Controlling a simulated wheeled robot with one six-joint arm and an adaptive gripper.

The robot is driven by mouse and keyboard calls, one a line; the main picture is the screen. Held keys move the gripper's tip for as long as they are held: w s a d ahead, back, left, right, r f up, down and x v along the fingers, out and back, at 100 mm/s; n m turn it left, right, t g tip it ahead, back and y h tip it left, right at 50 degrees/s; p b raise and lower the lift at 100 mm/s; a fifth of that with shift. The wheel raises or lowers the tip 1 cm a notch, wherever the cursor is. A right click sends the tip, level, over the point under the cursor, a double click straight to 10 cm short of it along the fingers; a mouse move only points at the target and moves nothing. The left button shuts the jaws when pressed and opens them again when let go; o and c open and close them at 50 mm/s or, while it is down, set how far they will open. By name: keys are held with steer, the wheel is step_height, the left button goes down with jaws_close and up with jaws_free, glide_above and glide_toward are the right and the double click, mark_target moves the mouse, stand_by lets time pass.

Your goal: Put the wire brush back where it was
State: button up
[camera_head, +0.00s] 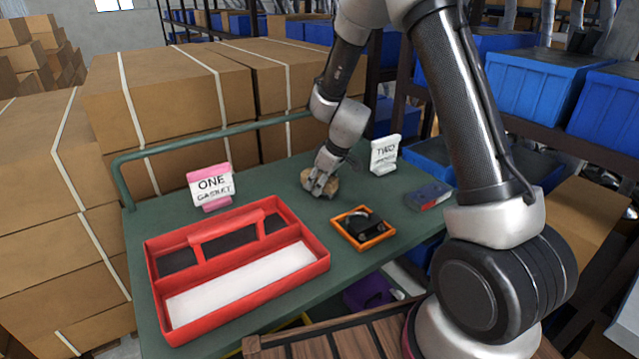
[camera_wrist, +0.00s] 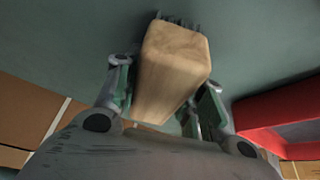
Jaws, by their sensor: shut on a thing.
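The wire brush (camera_head: 311,179) has a tan wooden block and is at the back middle of the green table. In the wrist view its wooden block (camera_wrist: 176,66) sits between my two fingers, with dark bristles showing at its far end. My gripper (camera_head: 321,187) is shut on the brush's block; it also shows in the wrist view (camera_wrist: 165,90). The brush is at or close to the table top; I cannot tell whether it touches. Part of the brush is hidden by my gripper in the head view.
A red tray (camera_head: 160,325) stands front left on the green table (camera_head: 270,205). An orange tray (camera_head: 386,236) holds a black item. A "ONE GASKET" sign (camera_head: 211,188), a "TWO" sign (camera_head: 384,155) and a blue-red box (camera_head: 428,195) stand nearby. A green rail runs behind.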

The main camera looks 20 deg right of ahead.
steer(key=shift+f, duration=0.4)
steer(key=o, duration=1)
steer(key=shift+f, duration=0.2)
steer(key=shift+c, duration=0.2)
steer(key=shift+s, duration=0.1)
steer(key=shift+r, duration=0.1)
